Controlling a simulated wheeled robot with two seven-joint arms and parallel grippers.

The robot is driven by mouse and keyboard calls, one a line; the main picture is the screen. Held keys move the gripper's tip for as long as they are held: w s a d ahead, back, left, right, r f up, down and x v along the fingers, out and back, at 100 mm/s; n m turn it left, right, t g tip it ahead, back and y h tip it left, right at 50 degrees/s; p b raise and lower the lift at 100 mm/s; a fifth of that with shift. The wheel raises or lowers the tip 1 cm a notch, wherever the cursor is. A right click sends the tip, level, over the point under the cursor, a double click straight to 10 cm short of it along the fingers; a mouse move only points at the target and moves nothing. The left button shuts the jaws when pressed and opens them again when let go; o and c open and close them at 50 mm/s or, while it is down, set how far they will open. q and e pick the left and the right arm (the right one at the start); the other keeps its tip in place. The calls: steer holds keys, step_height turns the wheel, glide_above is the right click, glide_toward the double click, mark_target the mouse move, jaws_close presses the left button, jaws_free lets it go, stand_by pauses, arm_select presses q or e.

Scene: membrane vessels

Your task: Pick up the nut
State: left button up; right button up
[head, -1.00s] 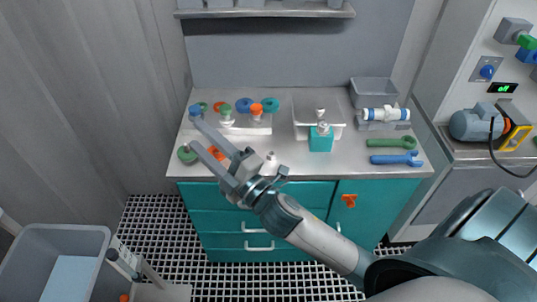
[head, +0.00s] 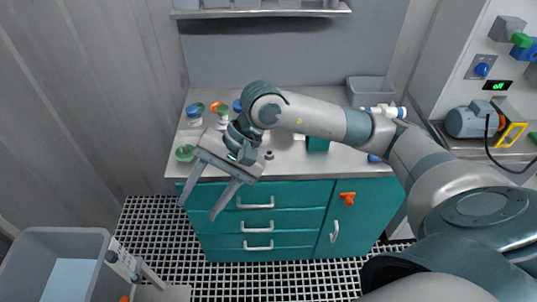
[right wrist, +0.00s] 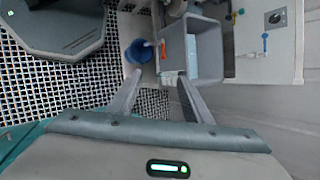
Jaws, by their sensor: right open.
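A small dark grey piece (head: 269,155) stands on the counter just right of my right wrist in the head view. It may be the nut, but it is too small to be sure. My right gripper (head: 200,209) is open and empty. Its fingers point down and left, in front of the counter's front edge and the teal drawers, left of and apart from the grey piece. My right arm hides much of the counter's middle. My left gripper is not in view.
Coloured caps and jars stand at the counter's left, with a green round part (head: 185,153) near the edge. A grey box (head: 369,91) stands at the back right. A grey bin (head: 32,234) is on the floor at left. A blue bucket (right wrist: 138,52) shows in the wrist view.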

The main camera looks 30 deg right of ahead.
steer(key=w+d+r+n+t+h, duration=0.1)
steer(key=w+d+h, duration=0.3)
steer(key=d, duration=0.7)
steer(key=w+d+r+t+h, duration=0.2)
steer(key=d+h, duration=0.4)
steer(key=d, duration=0.5)
steer(key=shift+w+d+r+n+t, duration=0.3)
steer(key=shift+w+r+n+t, duration=0.1)
steer(key=shift+w, duration=0.45)
steer(key=p+x, duration=0.4)
steer(key=x, duration=0.7)
steer(key=shift+d+f, duration=0.1)
steer(key=shift+d, duration=0.05)
steer(key=shift+w+f, duration=0.15)
steer(key=shift+f, duration=0.3)
